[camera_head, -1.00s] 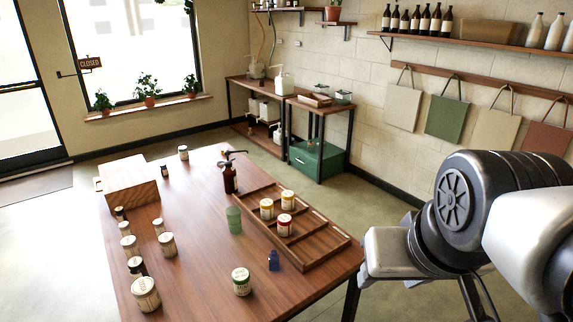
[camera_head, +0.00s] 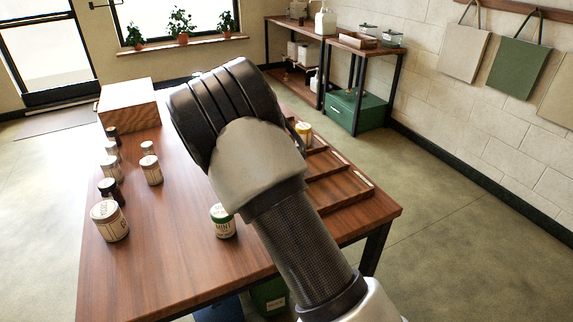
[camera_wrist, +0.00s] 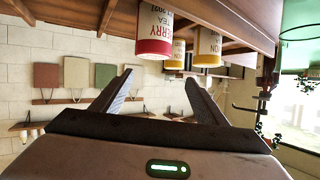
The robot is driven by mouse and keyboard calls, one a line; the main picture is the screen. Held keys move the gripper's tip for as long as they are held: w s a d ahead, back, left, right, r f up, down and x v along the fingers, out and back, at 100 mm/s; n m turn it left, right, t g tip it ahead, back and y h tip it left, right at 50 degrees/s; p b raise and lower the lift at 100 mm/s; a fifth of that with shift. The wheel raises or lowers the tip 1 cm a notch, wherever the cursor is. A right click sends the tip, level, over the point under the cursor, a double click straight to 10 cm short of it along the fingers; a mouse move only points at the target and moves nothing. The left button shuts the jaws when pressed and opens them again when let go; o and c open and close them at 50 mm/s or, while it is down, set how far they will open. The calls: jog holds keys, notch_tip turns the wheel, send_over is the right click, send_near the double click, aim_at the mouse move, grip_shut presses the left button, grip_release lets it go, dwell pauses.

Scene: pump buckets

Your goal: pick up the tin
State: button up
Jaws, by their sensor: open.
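Several tins stand on the wooden table, and I cannot tell which is the task's tin. In the wrist view, which is upside down, a red-lidded tin (camera_wrist: 155,32) and a yellow-lidded tin (camera_wrist: 208,47) sit in the wooden tray. My gripper (camera_wrist: 159,77) is open and empty, its fingers apart from both tins. In the head view the yellow-lidded tin (camera_head: 304,134) shows beside my arm; the red-lidded tin and my gripper are hidden behind it. A green-lidded tin (camera_head: 223,221) stands near the table's front.
The divided tray (camera_head: 340,187) lies along the table's right side. More tins, including a large one (camera_head: 109,221), stand at the left, near a wooden box (camera_head: 129,102). Clear table (camera_head: 165,245) lies at the front. A translucent green object (camera_wrist: 300,28) shows in the wrist view.

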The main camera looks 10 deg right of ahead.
jog(key=f, duration=0.1)
jog(key=s+f+h, duration=0.1)
jog(key=f, duration=0.1)
jog(key=d+f+g+h+b, duration=0.1)
jog(key=shift+s+f+m, duration=0.15)
jog(key=shift+f+m, duration=0.15)
jog(key=shift+m, duration=0.1)
jog(key=x, duration=0.2)
jog(key=b+x, duration=0.1)
jog(key=x, duration=0.1)
jog(key=f+b+x, duration=0.1)
jog(key=x, duration=0.1)
jog(key=shift+w+a+f, duration=0.1)
jog(key=shift+w+a, duration=0.1)
jog(key=shift+a, duration=0.05)
jog(key=shift+w+d+f, duration=0.1)
jog(key=shift+w+d, duration=0.1)
jog(key=shift+d, duration=0.1)
jog(key=c, duration=1.2)
